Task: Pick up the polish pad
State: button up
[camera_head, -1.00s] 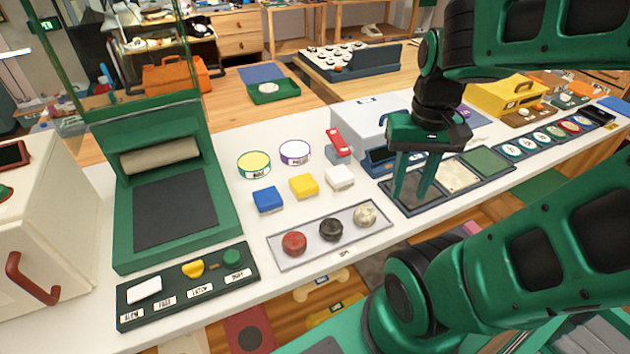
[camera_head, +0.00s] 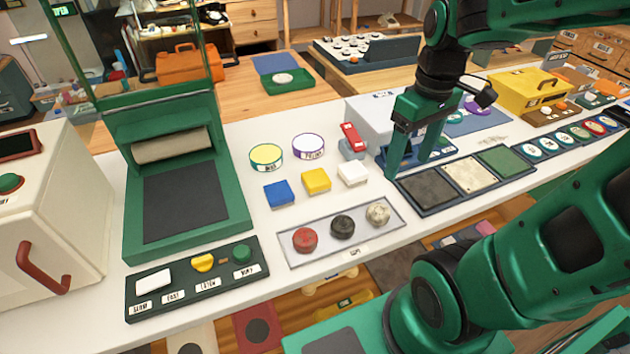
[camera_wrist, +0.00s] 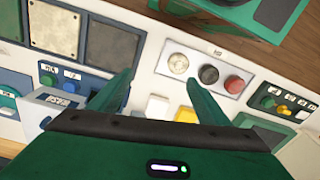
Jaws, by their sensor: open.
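No label in view clearly names a polish pad. Three small square pads lie on the white table: blue (camera_head: 278,193), yellow (camera_head: 316,180) and white (camera_head: 352,173). In front of them, a grey tray (camera_head: 291,256) holds a red round piece (camera_head: 305,239), a black one (camera_head: 343,227) and a cream one (camera_head: 378,214). My gripper (camera_head: 408,168) is open and empty, right of the white pad. The wrist view shows its spread fingers (camera_wrist: 160,78), with the white pad (camera_wrist: 157,106) and yellow pad (camera_wrist: 186,114) between and behind them, and the cream piece (camera_wrist: 178,63) ahead.
A yellow tin (camera_head: 266,156), a purple-rimmed tin (camera_head: 308,146) and a red-topped device (camera_head: 352,138) stand behind the pads. A green press (camera_head: 185,200) stands left. Framed sample panels (camera_head: 470,174) lie right of my gripper. Bare table lies between tray and panels.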

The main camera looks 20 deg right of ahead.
jog(key=w+a+n, duration=0.5)
jog(key=w+n, duration=0.2)
jog(key=n+y, duration=0.1)
jog(key=n, duration=0.7)
send_near(316, 177)
jog(key=shift+n, duration=0.3)
jog(key=f, duration=0.6)
jog(key=a+f, duration=0.1)
jog(key=f, duration=0.2)
jog(key=shift+w+f, duration=0.15)
jog(key=shift+f, duration=0.05)
jog(key=shift+c, duration=0.6)
jog(key=c, duration=1.1)
jog(key=shift+r, duration=0.1)
